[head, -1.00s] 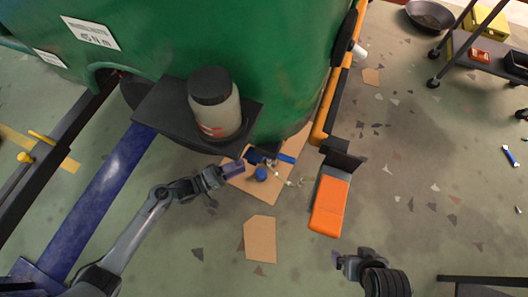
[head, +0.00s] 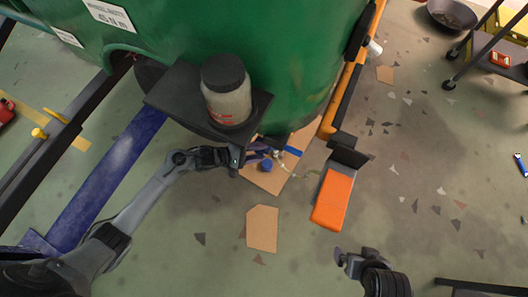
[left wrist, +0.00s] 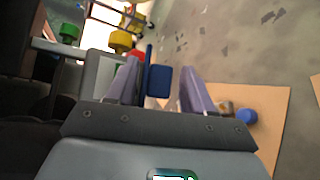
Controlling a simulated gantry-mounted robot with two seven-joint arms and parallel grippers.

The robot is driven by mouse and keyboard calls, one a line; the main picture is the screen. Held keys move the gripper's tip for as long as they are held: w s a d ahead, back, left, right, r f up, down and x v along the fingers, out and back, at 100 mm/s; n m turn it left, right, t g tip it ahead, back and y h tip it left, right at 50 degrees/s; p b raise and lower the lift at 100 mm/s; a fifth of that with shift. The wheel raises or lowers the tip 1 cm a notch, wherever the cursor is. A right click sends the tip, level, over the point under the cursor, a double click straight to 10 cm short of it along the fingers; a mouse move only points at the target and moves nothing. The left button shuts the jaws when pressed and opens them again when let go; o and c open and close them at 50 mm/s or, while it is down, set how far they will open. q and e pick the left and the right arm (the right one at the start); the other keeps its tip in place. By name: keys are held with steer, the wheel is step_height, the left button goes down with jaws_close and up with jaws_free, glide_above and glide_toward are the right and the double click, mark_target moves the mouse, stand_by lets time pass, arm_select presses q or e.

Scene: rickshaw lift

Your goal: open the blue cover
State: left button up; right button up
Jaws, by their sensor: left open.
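The blue cover (left wrist: 158,82) is a small flat blue panel beside a thin upright blue bar. In the left wrist view it shows between my left gripper's two pale purple fingers (left wrist: 160,88), which are apart. I cannot tell if either finger touches it. In the head view, my left gripper (head: 258,150) is below the front of the green tank, beside a blue bar (head: 292,151); the panel itself is largely hidden there. My right gripper (head: 343,255) is at the lower right, away from the cover; its jaw opening is unclear.
A round blue cap (head: 265,166) is over the cardboard (head: 262,228) pieces area. A jar (head: 227,95) stands on a black shelf (head: 180,95) above my left gripper. The green tank (head: 240,30) and an orange block (head: 333,200) flank the spot.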

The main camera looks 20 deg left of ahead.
arm_select(q)
steer(key=shift+b+x, duration=0.35)
steer(key=shift+x, duration=0.75)
jaws_close()
